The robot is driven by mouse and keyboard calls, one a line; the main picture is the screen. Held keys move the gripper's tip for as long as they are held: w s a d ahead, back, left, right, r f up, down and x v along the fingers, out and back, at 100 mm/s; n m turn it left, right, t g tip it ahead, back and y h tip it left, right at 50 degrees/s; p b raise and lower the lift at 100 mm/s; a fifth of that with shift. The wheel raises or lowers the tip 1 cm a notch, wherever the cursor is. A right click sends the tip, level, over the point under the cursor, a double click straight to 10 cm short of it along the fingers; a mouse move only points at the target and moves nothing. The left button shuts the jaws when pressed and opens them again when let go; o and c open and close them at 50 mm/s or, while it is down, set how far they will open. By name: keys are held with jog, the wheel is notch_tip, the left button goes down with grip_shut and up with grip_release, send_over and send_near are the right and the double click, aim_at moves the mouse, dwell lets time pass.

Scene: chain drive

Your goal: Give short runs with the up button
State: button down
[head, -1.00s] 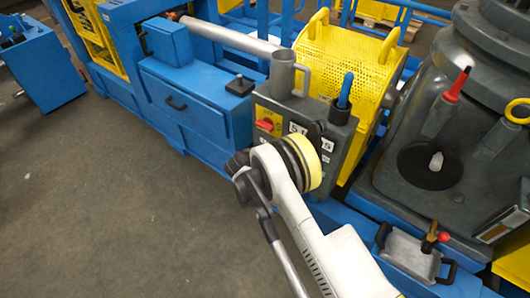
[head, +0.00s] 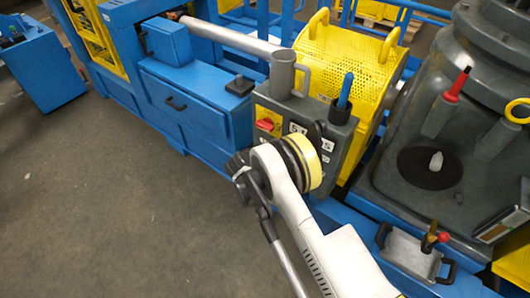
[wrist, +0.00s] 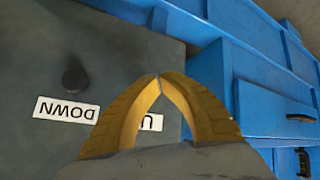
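The grey control box (head: 283,108) stands on the blue machine frame, with a red rotary switch (head: 266,124) on its front. In the wrist view its grey panel (wrist: 35,65) shows upside down. A round black button (wrist: 75,76) sits by a white label reading DOWN (wrist: 66,110). A second white label (wrist: 152,122), showing a U, is partly covered by my fingers. The button for that label is hidden behind them. My gripper (wrist: 158,77) is shut, its yellow fingertips together and empty, close to the panel. I cannot tell whether the tips touch the button.
A grey tube holder (head: 282,78) and a blue-handled tool (head: 345,92) are on the control box. A yellow perforated guard (head: 335,60) stands behind it. Blue cabinets (head: 185,100) lie to the left and a grey machine housing (head: 465,100) to the right. The floor at left is clear.

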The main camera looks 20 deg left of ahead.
jog(key=shift+w, duration=0.1)
dwell(0.3)
jog(key=shift+w+d, duration=0.15)
jog(key=shift+w, duration=0.15)
jog(key=shift+w+d, duration=0.2)
jog(key=shift+w, duration=0.25)
dwell(0.8)
jog(key=shift+s, duration=0.1)
dwell(2.7)
jog(key=shift+s+a, duration=0.35)
jog(key=shift+s, duration=0.4)
jog(key=s, duration=0.1)
jog(key=s+a, duration=0.1)
jog(key=s, duration=0.1)
jog(key=s+a, duration=0.1)
jog(key=shift+s, duration=0.35)
dwell(0.3)
